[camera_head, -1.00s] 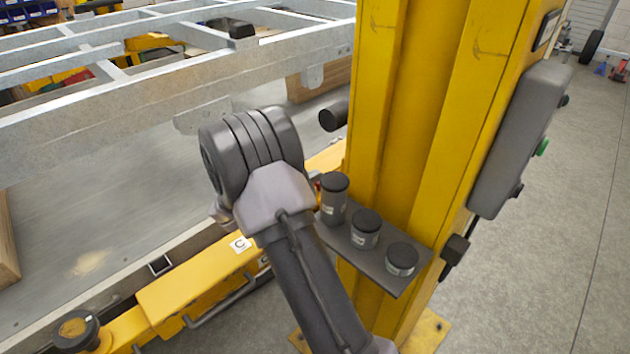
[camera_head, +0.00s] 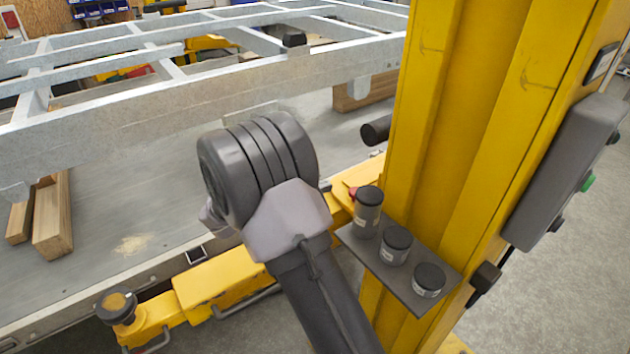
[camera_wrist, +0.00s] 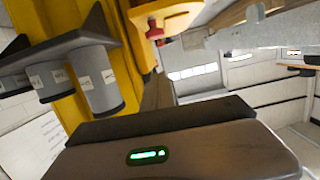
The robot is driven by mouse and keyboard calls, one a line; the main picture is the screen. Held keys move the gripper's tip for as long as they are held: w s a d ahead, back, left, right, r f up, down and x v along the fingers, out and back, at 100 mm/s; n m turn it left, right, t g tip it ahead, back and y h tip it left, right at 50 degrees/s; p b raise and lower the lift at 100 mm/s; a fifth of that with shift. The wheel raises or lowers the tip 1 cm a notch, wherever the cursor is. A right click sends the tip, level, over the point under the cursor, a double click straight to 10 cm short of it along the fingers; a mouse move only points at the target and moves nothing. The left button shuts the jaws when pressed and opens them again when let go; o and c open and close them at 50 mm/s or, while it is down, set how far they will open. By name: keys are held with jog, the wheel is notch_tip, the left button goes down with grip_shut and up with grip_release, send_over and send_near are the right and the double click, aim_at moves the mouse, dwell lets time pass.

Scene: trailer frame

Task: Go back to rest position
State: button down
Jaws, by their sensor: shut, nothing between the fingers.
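My gripper (camera_wrist: 178,120) fills the bottom of the wrist view, with a small green light on its grey housing. It is shut and holds nothing. In the head view my folded grey arm is in the middle, and it hides the gripper's fingers. The arm stands left of a yellow column (camera_head: 455,150) and in front of the trailer frame (camera_head: 130,125). The galvanised trailer frame also shows at the upper right of the wrist view (camera_wrist: 270,25).
A small dark shelf (camera_head: 395,285) on the column carries three dark-lidded cylinders (camera_head: 397,245), close to the right of my arm. A yellow beam (camera_head: 225,280) with a black knob (camera_head: 117,307) lies below. Wooden blocks (camera_head: 52,215) are at the left. Grey floor is free at the right.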

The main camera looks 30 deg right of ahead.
jog(key=s+a+r+n+y, duration=0.2)
jog(key=s+a+y, duration=0.1)
jog(key=s, duration=0.4)
jog(key=s+a+r+n+g+y, duration=0.1)
jog(key=s+a+r+n+y, duration=0.1)
jog(key=s+a+y, duration=0.3)
jog(key=s+a+r+n+y, duration=0.2)
jog(key=s, duration=0.6)
jog(key=s+a+r+n+t+y, duration=0.1)
jog(key=s+a+n+t+y, duration=0.1)
jog(key=a, duration=0.4)
jog(key=s+a+r+n+t+y, duration=0.2)
jog(key=s+a+n+t+y, duration=0.1)
jog(key=a+n+y, duration=0.2)
jog(key=a, duration=0.2)
jog(key=shift+s+a+y, duration=0.25)
jog(key=shift+a+y, duration=0.05)
